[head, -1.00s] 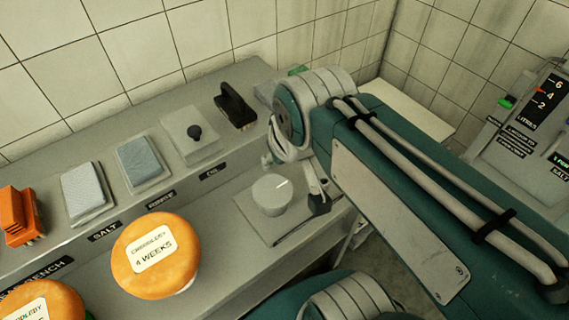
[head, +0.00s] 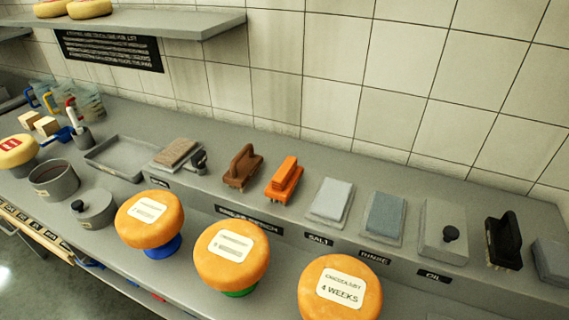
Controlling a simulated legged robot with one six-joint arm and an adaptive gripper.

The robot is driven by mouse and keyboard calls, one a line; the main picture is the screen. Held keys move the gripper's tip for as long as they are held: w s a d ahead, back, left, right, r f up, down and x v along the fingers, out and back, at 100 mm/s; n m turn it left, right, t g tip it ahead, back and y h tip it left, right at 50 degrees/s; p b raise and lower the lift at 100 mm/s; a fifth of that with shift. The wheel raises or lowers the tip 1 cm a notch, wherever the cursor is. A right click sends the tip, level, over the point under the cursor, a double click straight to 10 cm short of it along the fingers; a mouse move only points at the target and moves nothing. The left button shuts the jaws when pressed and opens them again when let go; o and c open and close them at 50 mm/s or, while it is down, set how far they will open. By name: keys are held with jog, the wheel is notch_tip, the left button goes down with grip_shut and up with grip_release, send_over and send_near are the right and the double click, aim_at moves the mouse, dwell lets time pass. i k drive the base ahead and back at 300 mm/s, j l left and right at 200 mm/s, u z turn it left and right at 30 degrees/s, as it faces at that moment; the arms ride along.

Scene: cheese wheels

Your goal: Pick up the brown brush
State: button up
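The brown brush (head: 243,167) stands upright on the raised back shelf of the counter, bristles down and handle up. It is just left of the orange brush (head: 285,180) and apart from it. Its whole near side shows and nothing covers it. A black brush (head: 503,242) of similar shape stands far to the right on the same shelf. My gripper and arm are not in view, so I cannot tell where the gripper is or what state it is in.
Three orange cheese wheels (head: 232,258) stand along the front of the brush. Grey blocks (head: 331,200) and a lidded box (head: 444,233) sit to the right. A grey tray (head: 113,158), pots (head: 54,181) and a wall shelf (head: 130,22) are at left.

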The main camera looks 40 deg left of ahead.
aim_at(244, 166)
jog(key=k+j+u, duration=0.1)
jog(key=k+u, duration=0.15)
jog(key=k, duration=0.4)
jog(key=l+u, duration=0.1)
jog(key=u, duration=0.4)
jog(key=l+u, duration=0.15)
jog(key=u, duration=0.35)
jog(key=l+u, duration=0.15)
jog(key=u, duration=0.3)
jog(key=i+l+u, duration=0.15)
jog(key=i+l, duration=0.35)
